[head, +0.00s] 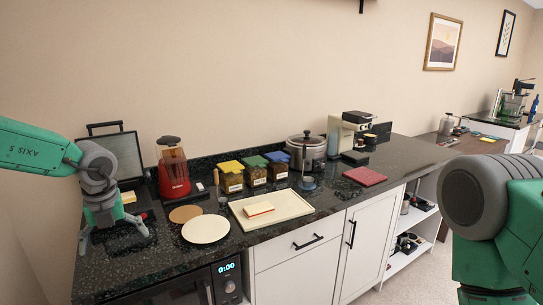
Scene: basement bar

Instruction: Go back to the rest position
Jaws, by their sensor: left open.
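My left gripper (115,233) hangs at the left end of the dark stone counter (270,233), pointing down with its fingers spread apart. It is open, and I see nothing held between its fingers. My left arm comes in from the left edge of the head view. My right arm fills the right edge of the view, in front of the counter, with a large grey joint showing. The right gripper is out of the picture.
Near my left gripper are a contact grill (123,155), a red blender (173,172) and a white plate (206,229). A cream tray (287,216) holds a small block. Behind stand lidded jars (255,174), a pot (306,150) and a coffee machine (340,135). A red board (365,176) lies right.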

